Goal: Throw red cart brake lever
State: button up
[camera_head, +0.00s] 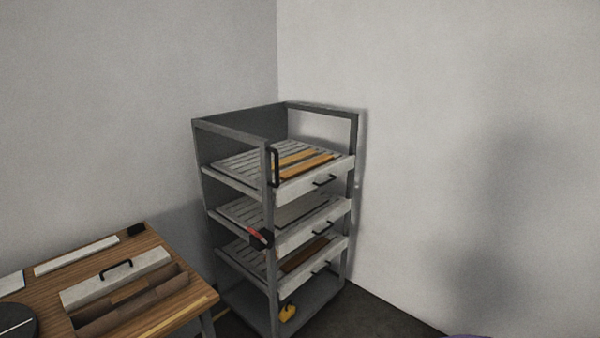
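The grey cart (271,262) stands in the room's corner, with several slatted shelves. A small red lever (257,233) with a dark part beside it sits on the cart's front left post, at about the height of the middle shelf. It is too small to tell its exact angle. My gripper is not in view.
A wooden table (150,246) at lower left holds a pale box with a black handle (115,270) and brown pieces. Orange-brown strips (305,163) lie on the cart's top shelf. A yellow object (287,313) is at the cart's bottom. Walls close in behind and right.

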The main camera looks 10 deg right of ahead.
aim_at(268, 244)
jog(key=i+j+u, duration=0.1)
jog(key=i+j, duration=0.2)
jog(key=i+j+u, duration=0.1)
jog(key=i+j, duration=0.2)
jog(key=i, duration=0.25)
